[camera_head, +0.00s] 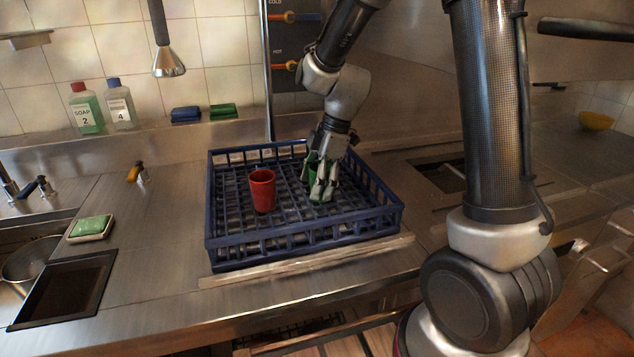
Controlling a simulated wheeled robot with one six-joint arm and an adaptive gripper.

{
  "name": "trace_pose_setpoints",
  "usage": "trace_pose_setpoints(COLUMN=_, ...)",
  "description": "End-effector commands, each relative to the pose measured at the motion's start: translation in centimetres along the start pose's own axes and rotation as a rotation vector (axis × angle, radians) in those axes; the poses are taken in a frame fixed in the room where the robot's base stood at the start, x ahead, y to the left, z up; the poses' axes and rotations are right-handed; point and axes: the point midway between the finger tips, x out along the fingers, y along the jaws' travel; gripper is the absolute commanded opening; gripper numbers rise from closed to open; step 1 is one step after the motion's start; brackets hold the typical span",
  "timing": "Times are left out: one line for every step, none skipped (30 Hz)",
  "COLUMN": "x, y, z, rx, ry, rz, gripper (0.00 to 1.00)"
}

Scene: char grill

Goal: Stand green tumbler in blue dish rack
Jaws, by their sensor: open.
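The blue dish rack (300,238) sits on the steel counter. The green tumbler (313,171) is inside it, in the right half toward the back, and looks about upright. My gripper (321,192) points down over the tumbler, with its fingers around or just in front of it. The fingers are open and hide much of the tumbler. I cannot tell whether they touch it, or whether its base rests on the rack floor.
A red tumbler (262,191) stands in the rack, left of my gripper. A soap dish (91,227), a sink and a dark counter opening lie to the left. Soap bottles (86,108) and sponges (222,112) stand along the back ledge. A sprayer (168,62) hangs above.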

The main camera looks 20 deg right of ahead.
Motion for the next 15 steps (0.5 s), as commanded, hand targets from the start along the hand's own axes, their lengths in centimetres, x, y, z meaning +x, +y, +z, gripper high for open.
trace_pose_setpoints(x=0.0, y=0.0, z=0.0, rx=0.0, ry=0.0, rz=0.0, gripper=0.65)
trace_pose_setpoints(x=-0.1, y=0.0, z=0.0, rx=0.0, ry=0.0, rz=0.0, gripper=0.65)
trace_pose_setpoints(x=-0.2, y=0.0, z=-0.1, rx=0.0, ry=0.0, rz=0.001, gripper=0.65)
trace_pose_setpoints(x=-0.4, y=0.1, z=-0.1, rx=-0.001, ry=0.0, rz=0.002, gripper=0.65)
trace_pose_setpoints(x=-0.7, y=0.1, z=-0.1, rx=-0.001, ry=0.001, rz=0.003, gripper=0.65)
trace_pose_setpoints(x=-1.2, y=0.1, z=-0.1, rx=-0.001, ry=0.001, rz=0.004, gripper=0.65)
trace_pose_setpoints(x=-1.7, y=0.1, z=-0.1, rx=-0.001, ry=0.001, rz=0.004, gripper=0.65)
trace_pose_setpoints(x=-2.2, y=0.1, z=-0.1, rx=0.0, ry=0.0, rz=0.005, gripper=0.65)
trace_pose_setpoints(x=-3.1, y=0.1, z=-0.1, rx=0.0, ry=0.0, rz=0.005, gripper=0.65)
trace_pose_setpoints(x=-3.7, y=0.1, z=-0.1, rx=0.001, ry=0.001, rz=0.006, gripper=0.65)
trace_pose_setpoints(x=-4.5, y=0.1, z=-0.1, rx=0.0, ry=0.001, rz=0.006, gripper=0.65)
trace_pose_setpoints(x=-5.4, y=0.1, z=-0.1, rx=-0.001, ry=0.001, rz=0.007, gripper=0.65)
trace_pose_setpoints(x=-6.1, y=0.1, z=-0.1, rx=-0.001, ry=0.0, rz=0.006, gripper=0.65)
trace_pose_setpoints(x=-6.8, y=0.1, z=-0.1, rx=0.0, ry=0.001, rz=0.005, gripper=0.65)
trace_pose_setpoints(x=-7.7, y=0.1, z=-0.1, rx=0.001, ry=0.001, rz=0.006, gripper=0.65)
